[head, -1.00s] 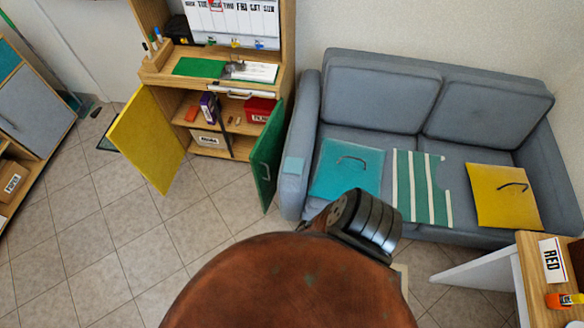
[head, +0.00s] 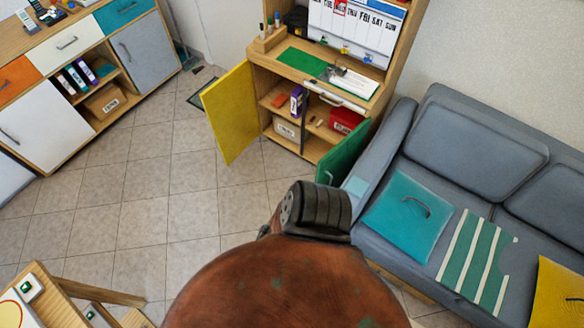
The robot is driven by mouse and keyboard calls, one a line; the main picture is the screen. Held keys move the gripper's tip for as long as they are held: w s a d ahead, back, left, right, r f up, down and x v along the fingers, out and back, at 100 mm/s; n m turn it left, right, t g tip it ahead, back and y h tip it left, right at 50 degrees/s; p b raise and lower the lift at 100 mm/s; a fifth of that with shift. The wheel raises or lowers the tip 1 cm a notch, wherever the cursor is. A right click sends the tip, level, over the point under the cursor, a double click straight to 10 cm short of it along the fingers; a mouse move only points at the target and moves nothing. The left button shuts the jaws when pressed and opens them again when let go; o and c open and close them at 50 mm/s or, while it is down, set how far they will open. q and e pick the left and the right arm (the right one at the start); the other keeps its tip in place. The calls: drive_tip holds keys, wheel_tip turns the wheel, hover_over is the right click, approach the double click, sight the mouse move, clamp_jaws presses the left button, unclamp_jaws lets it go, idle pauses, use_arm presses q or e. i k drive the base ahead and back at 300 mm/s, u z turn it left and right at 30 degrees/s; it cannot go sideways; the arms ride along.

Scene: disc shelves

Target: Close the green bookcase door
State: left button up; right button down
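The wooden bookcase (head: 314,150) stands against the back wall in the head view. Its green door (head: 342,153) is on the right side and hangs open, swung out toward the sofa, with a small handle near its front edge. Its yellow door (head: 233,111) on the left also stands open. The lower shelves between the doors are exposed. The lower part of the green door is partly hidden behind the sofa arm and my own body. Neither of my grippers shows in the head view.
A grey sofa (head: 470,126) with a teal panel (head: 408,215) and a striped green one (head: 476,262) stands close right of the green door. A long cabinet (head: 143,58) is at the far left. A wooden table (head: 40,275) is at lower left. The tiled floor (head: 165,195) between is clear.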

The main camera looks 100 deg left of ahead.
sight(334, 168)
drive_tip(key=u, duration=3.2)
